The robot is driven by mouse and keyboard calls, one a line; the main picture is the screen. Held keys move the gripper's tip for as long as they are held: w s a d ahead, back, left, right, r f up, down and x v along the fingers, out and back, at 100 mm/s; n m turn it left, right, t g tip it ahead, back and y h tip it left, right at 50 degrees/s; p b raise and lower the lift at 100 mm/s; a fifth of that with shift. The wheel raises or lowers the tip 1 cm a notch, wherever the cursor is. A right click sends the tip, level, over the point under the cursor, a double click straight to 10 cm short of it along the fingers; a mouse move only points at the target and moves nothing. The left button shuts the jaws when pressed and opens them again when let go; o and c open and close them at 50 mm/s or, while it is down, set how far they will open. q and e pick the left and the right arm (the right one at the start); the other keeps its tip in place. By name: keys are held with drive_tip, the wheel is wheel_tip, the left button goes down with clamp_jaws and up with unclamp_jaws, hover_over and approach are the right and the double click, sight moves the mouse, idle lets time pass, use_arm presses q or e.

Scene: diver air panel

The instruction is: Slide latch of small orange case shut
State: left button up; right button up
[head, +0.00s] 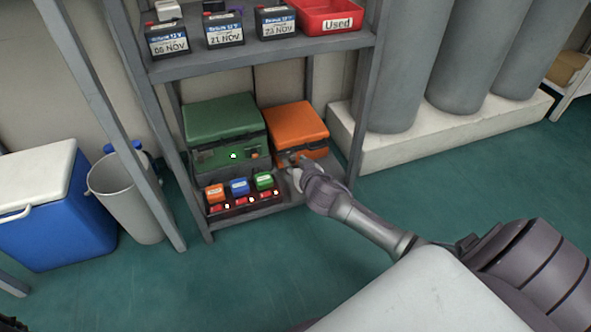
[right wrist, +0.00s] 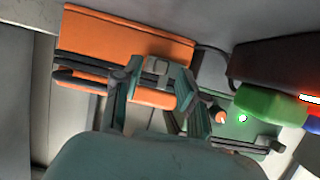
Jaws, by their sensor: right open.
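The small orange case (head: 297,122) sits on the lower shelf, right of a larger green case, with its lid down. In the right wrist view the orange case (right wrist: 120,37) fills the upper left. Its grey latch (right wrist: 157,66) shows on the front between my fingertips; whether it is slid shut I cannot tell. My right gripper (head: 288,161) is at the front of the orange case, open, and hides part of that front in the head view. In the right wrist view the fingers of my right gripper (right wrist: 158,88) stand apart on either side of the latch. My left gripper is not in view.
The green case (head: 222,118) stands close on the left. A rack of small coloured batteries (head: 240,204) sits in front of it. The shelf above (head: 265,54) holds labelled batteries and a red tray (head: 328,14). The floor in front is clear.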

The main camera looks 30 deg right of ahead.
drive_tip(key=shift+w+d+f, duration=0.1)
drive_tip(key=shift+w, duration=0.25)
clamp_jaws()
